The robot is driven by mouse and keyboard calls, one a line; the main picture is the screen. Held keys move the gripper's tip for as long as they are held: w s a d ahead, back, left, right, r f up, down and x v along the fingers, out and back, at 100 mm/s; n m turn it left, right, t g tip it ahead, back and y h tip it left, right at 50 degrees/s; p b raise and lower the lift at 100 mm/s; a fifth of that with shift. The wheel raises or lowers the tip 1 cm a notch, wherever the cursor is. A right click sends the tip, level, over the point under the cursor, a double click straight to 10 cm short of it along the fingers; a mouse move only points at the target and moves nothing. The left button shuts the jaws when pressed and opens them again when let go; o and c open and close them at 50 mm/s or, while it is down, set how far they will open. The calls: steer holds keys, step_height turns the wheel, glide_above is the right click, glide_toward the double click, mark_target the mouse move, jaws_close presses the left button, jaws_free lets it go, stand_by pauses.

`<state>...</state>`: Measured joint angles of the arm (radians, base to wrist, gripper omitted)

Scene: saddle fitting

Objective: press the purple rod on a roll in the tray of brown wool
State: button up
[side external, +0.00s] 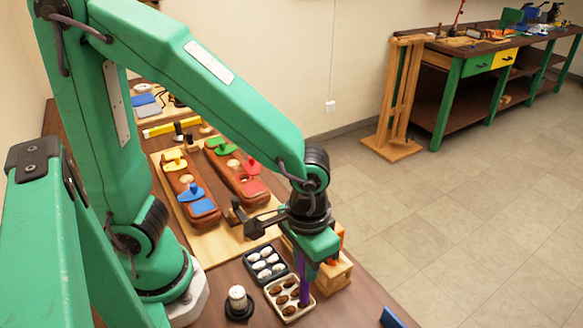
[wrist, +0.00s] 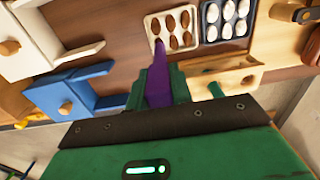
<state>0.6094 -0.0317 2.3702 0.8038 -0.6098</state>
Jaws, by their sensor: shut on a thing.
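My gripper (side external: 319,246) points down at the front of the bench, shut on the upright purple rod (side external: 304,284). In the wrist view the purple rod (wrist: 158,78) stands out from between the green fingers (wrist: 160,95). The cream tray of brown wool (side external: 274,304) holds several brown rolls, and it also shows in the wrist view (wrist: 148,30). I cannot tell whether the tip touches a roll.
A dark tray of white rolls (side external: 251,270) sits beside the cream tray. A wooden block (side external: 333,276) stands close behind my gripper. A white-topped peg on a black base (side external: 238,303) is to the left. Brown saddle forms (side external: 235,172) with coloured pieces lie behind.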

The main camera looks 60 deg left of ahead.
steer(key=shift+f, duration=0.65)
stand_by(1.6)
